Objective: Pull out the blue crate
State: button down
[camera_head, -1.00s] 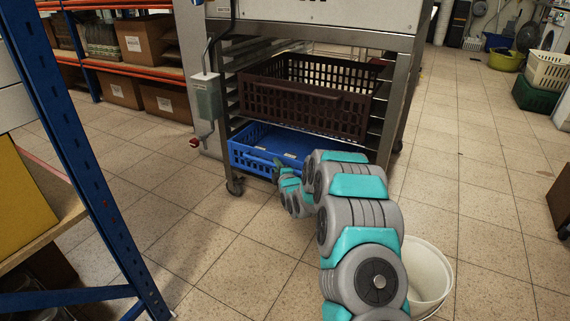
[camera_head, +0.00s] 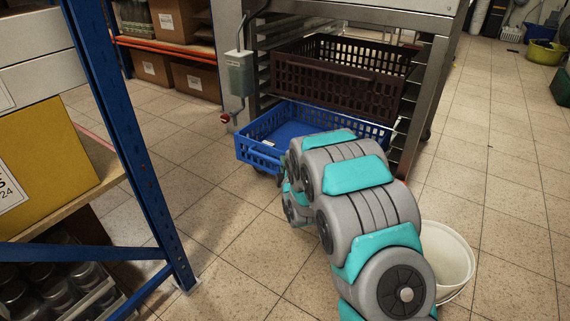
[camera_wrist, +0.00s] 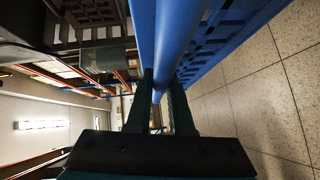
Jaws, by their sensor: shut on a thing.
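The blue crate (camera_head: 259,157) sits low in the metal rack (camera_head: 412,140), below a brown crate (camera_head: 335,85). Its near end juts out of the rack toward me, and its inside looks empty where I can see it. My arm hides the right part of its front. In the wrist view, my gripper (camera_wrist: 160,88) is shut on the front rim bar of the blue crate (camera_wrist: 200,40), with a finger on each side. In the head view, my gripper is mostly hidden behind my arm.
A white bucket (camera_head: 446,262) stands on the floor right of my arm. A blue shelf upright (camera_head: 125,140) is close on the left, with jars (camera_head: 50,285) low down. Tiled floor before the crate is clear.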

jog(key=shift+a, duration=0.1)
jog(key=c, duration=0.8)
grip_release()
jog(key=v, duration=0.7)
jog(key=shift+s, duration=0.4)
